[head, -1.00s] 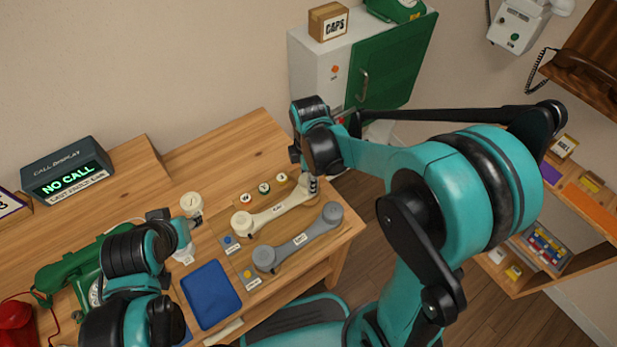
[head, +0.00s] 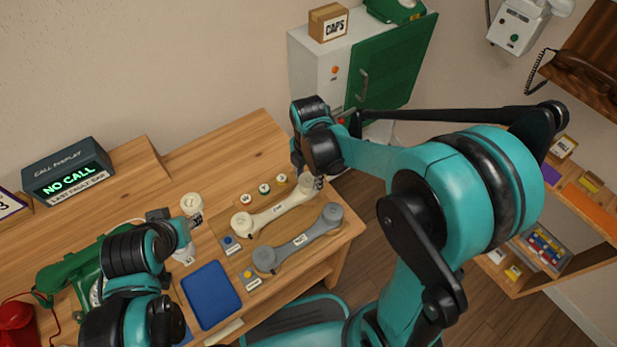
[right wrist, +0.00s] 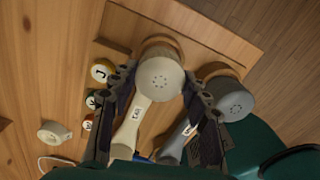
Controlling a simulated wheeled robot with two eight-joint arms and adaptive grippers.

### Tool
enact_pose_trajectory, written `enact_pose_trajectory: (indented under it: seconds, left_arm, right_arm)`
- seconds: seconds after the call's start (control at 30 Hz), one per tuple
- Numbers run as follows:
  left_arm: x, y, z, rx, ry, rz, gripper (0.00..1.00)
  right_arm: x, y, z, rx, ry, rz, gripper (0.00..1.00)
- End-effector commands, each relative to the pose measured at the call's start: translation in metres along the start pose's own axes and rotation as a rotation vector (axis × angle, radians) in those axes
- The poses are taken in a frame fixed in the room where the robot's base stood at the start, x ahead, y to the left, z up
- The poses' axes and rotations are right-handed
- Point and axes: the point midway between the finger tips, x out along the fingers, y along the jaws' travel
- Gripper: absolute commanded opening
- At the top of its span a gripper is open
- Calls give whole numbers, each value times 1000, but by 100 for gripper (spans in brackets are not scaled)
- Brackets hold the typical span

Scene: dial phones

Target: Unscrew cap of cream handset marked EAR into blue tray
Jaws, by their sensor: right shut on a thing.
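The cream handset (head: 268,214) lies on a wooden board on the desk; its label reads EAR in the right wrist view (right wrist: 136,113). My right gripper (head: 309,180) is at the handset's far right end. In the right wrist view my right gripper (right wrist: 160,78) has its fingers on either side of the round, perforated cream cap (right wrist: 158,77) and is shut on it. The cap sits at the handset's end. The blue tray (head: 211,294) lies on the desk to the left and looks empty. My left gripper (head: 184,240) is left of the board; its fingers are unclear.
A grey handset (head: 297,241) lies parallel beside the cream one, close to my right fingers. Several small lettered discs (head: 264,189) sit behind the cream handset. A green phone (head: 75,270) and a call display (head: 66,172) stand at left.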

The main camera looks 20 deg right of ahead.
Motion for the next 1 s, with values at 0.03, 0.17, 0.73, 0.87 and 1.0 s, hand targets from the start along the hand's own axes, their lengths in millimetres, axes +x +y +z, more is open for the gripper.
enact_pose_trajectory:
  seconds: [0.03, 0.17, 0.73, 0.87, 1.0]
  left_arm:
    - [-3, 0, -2, 0, 0, 0, 40]
    - [-7, 0, -5, 0, 0, 0, 40]
    - [-22, 0, -16, 0, 0, 0, 40]
    - [-32, 0, -23, 0, 0, 0, 40]
    - [-40, 0, -28, 0, 0, 0, 40]
  right_arm:
    - [-4, 0, 0, 1, 0, 0, 21]
    - [-10, 0, 0, 1, -1, 0, 21]
    - [-34, 0, 0, 2, -1, 0, 21]
    - [-49, 0, 0, 2, -1, 0, 21]
    - [-61, 0, 0, 2, -1, 0, 21]
